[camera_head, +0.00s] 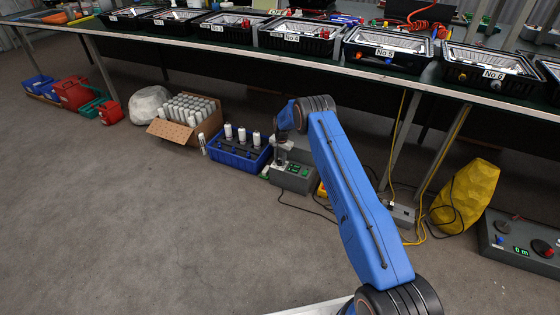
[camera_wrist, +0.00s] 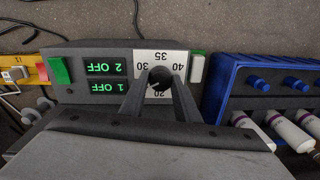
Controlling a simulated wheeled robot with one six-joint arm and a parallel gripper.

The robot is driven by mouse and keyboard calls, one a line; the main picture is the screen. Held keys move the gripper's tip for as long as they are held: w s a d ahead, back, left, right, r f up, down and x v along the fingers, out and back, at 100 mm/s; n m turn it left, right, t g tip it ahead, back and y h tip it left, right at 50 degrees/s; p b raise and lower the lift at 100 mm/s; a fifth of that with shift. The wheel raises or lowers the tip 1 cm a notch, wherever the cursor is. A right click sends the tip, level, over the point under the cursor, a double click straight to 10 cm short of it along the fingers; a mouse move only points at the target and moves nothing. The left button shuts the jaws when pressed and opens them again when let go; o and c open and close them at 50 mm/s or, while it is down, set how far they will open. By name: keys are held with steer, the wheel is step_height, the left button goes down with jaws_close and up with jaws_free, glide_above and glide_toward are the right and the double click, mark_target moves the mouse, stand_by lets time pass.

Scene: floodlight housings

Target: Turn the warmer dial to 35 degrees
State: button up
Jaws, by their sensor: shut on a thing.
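The warmer (camera_head: 292,178) is a grey box on the floor, also in the wrist view (camera_wrist: 95,52). In the head view my gripper (camera_head: 280,152) reaches down onto the warmer.
Two green displays (camera_wrist: 107,78) read 1 OFF and 2 OFF. A blue crate (camera_wrist: 228,80) with white tubes stands close beside the warmer. A table (camera_head: 225,47) with housings stands behind; open floor (camera_head: 150,240) lies in front.

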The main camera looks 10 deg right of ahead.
steer(key=m, duration=1.3)
steer(key=shift+s+a+m+h, duration=0.1)
steer(key=shift+m+h, duration=0.2)
steer(key=shift+m, duration=0.1)
steer(key=m, duration=0.4)
steer(key=shift+a+m, duration=0.1)
steer(key=shift+m, duration=2.7)
steer(key=o, duration=1.1)
steer(key=shift+c, duration=0.2)
